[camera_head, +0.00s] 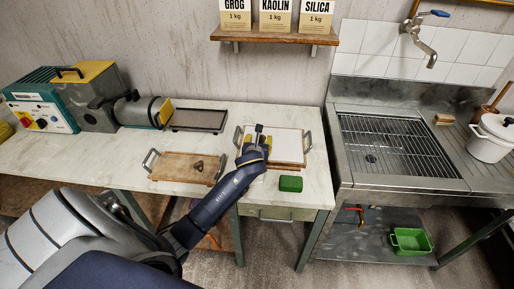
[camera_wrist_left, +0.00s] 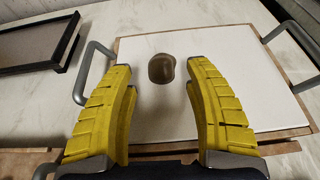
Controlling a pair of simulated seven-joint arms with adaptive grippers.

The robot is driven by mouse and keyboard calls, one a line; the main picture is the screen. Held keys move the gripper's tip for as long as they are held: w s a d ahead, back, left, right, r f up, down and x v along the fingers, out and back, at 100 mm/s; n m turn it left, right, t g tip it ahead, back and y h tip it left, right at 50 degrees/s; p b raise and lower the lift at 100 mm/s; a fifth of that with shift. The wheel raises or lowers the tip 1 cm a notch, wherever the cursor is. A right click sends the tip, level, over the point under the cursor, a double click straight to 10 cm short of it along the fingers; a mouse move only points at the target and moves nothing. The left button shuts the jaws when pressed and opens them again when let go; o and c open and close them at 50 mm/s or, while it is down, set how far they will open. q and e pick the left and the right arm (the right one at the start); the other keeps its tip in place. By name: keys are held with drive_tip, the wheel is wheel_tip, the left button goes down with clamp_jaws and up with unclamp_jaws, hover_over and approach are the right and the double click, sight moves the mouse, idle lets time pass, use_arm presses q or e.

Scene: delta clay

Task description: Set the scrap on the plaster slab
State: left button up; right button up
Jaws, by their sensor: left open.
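The scrap is a small rounded brown lump (camera_wrist_left: 161,69) that appears to rest on the white plaster slab (camera_wrist_left: 226,77). In the left wrist view it shows between and just beyond my yellow fingertips, with a dark shadow around it. The slab lies on a wooden board with grey side handles; it also shows in the head view (camera_head: 286,143), partly covered by my gripper. My left gripper (camera_head: 257,140) is open over the left part of the slab. Its fingers stand apart from the lump on both sides. In the head view the lump is hidden. My right gripper is out of view.
A wooden tray (camera_head: 172,167) with a small dark brown piece (camera_head: 197,168) on it stands left of the slab. A dark shallow tray (camera_head: 199,120) lies behind it. A green block (camera_head: 290,184) sits near the front edge. A metal sink (camera_head: 395,146) is at the right.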

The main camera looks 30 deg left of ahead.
use_arm(q)
drive_tip(key=v, duration=0.8)
drive_tip(key=shift+s+r, duration=0.1)
